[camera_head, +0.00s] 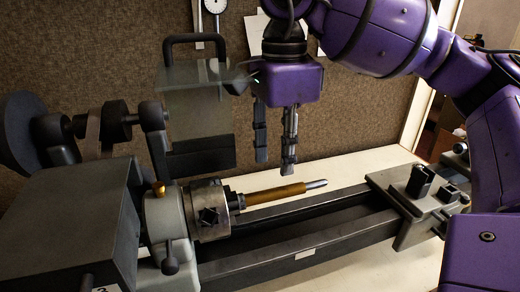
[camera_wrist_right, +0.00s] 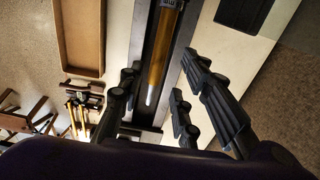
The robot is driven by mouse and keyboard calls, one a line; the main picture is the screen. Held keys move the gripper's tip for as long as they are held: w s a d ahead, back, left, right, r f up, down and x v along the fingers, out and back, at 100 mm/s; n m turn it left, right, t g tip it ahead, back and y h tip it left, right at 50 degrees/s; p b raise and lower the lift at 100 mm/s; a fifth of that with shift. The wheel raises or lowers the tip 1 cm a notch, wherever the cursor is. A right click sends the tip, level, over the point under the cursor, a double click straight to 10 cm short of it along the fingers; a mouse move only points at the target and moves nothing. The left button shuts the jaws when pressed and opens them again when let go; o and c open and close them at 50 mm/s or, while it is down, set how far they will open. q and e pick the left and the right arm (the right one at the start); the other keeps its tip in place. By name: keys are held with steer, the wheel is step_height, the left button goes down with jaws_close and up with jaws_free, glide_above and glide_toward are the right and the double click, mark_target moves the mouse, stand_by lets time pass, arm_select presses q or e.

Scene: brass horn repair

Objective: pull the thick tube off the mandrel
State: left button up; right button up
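The brass-coloured thick tube (camera_head: 272,194) lies roughly level on the mandrel, which is held in the lathe chuck (camera_head: 208,212). The mandrel's silver tip (camera_head: 317,184) sticks out at the tube's right end. My right gripper (camera_head: 276,162) hangs above the tube, fingers pointing down, open and empty. In the right wrist view, the tube (camera_wrist_right: 164,48) runs between the spread fingers of my right gripper (camera_wrist_right: 158,85), and no finger visibly touches it. My left gripper is not in view.
The lathe bed (camera_head: 310,228) runs under the tube, with a tool post (camera_head: 421,181) at right. In the right wrist view, a shallow wooden tray (camera_wrist_right: 60,45) and a rack of brass rods (camera_wrist_right: 78,118) are at left.

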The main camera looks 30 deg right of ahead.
mark_target(284, 187)
steer(key=shift+d+b, duration=0.3)
steer(key=shift+d, duration=0.05)
step_height(284, 187, down, 8)
steer(key=b, duration=0.4)
steer(key=shift+s+b, duration=0.15)
steer(key=shift+b, duration=0.2)
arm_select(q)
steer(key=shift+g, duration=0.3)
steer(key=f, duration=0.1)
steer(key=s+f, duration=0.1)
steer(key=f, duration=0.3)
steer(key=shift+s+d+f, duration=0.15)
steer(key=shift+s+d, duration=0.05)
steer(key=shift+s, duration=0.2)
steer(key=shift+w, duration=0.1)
arm_select(e)
steer(key=shift+c, duration=0.2)
jaws_close()
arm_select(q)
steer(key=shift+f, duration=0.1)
arm_select(e)
steer(key=shift+d+f, duration=0.1)
